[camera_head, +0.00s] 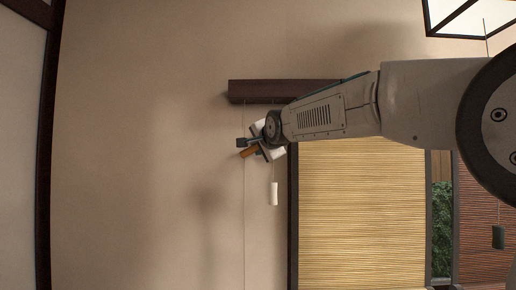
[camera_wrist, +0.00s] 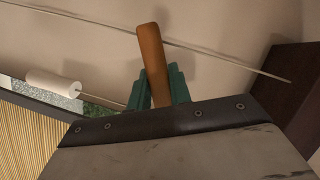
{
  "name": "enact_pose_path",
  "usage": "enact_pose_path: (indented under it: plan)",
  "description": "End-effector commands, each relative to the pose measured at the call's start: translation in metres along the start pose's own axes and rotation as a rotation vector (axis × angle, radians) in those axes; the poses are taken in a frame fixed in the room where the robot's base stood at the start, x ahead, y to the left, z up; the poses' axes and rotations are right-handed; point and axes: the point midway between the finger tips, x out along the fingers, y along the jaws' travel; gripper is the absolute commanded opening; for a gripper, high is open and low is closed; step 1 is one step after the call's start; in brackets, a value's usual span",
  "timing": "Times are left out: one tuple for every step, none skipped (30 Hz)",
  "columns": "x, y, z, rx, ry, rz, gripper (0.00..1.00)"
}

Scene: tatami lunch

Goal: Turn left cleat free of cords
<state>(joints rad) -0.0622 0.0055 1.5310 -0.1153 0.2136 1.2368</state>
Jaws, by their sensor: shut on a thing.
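The left cleat is an orange-brown bar (camera_wrist: 152,62), seen in the wrist view between the teal fingers of my gripper (camera_wrist: 160,88). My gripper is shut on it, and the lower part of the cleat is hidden. In the head view the cleat (camera_head: 249,153) sticks out tilted beside my gripper (camera_head: 257,150), close to the wall. A pale cord (camera_wrist: 225,55) crosses the wrist view near the cleat's upper end; I cannot tell whether they touch. A thin cord (camera_head: 245,220) hangs straight down the wall in the head view.
A white cord pull (camera_head: 273,193) hangs just below my gripper; it also shows in the wrist view (camera_wrist: 53,83). A dark wooden rail (camera_head: 250,91) is above. A bamboo blind (camera_head: 360,215) is to the right. The wall at left is clear.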

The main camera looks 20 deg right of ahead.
Motion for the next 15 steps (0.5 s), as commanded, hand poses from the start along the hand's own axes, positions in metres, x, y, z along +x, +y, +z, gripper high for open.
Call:
enact_pose_path:
  plan:
    - [0.0001,0.0,0.0005,-0.027,-0.001,0.012,0.0]
    - [0.0,-0.0001,0.0006,-0.044,-0.001,0.019,0.0]
    - [0.0,-0.0005,0.0005,-0.071,-0.001,0.029,0.0]
    - [-0.0001,-0.0004,0.0006,-0.093,-0.001,0.039,0.0]
    - [0.0,-0.0005,0.0007,-0.116,-0.001,0.048,0.0]
    - [0.0,-0.0002,0.0008,-0.148,-0.001,0.062,0.0]
    - [0.0,-0.0003,0.0008,-0.172,-0.001,0.071,0.0]
    - [0.0,-0.0003,0.0007,-0.199,-0.001,0.082,0.0]
    - [0.0001,-0.0004,0.0006,-0.234,-0.001,0.096,0.0]
    - [0.0002,0.0001,0.0007,-0.259,-0.001,0.108,0.0]
    - [0.0003,0.0003,0.0006,-0.287,-0.001,0.119,0.0]
    - [0.0004,0.0005,0.0007,-0.321,-0.001,0.135,0.0]
    - [0.0004,0.0002,0.0007,-0.348,-0.001,0.144,0.0]
    - [0.0003,0.0003,0.0009,-0.375,-0.002,0.156,0.0]
    - [0.0004,0.0003,0.0011,-0.409,-0.002,0.17,0.0]
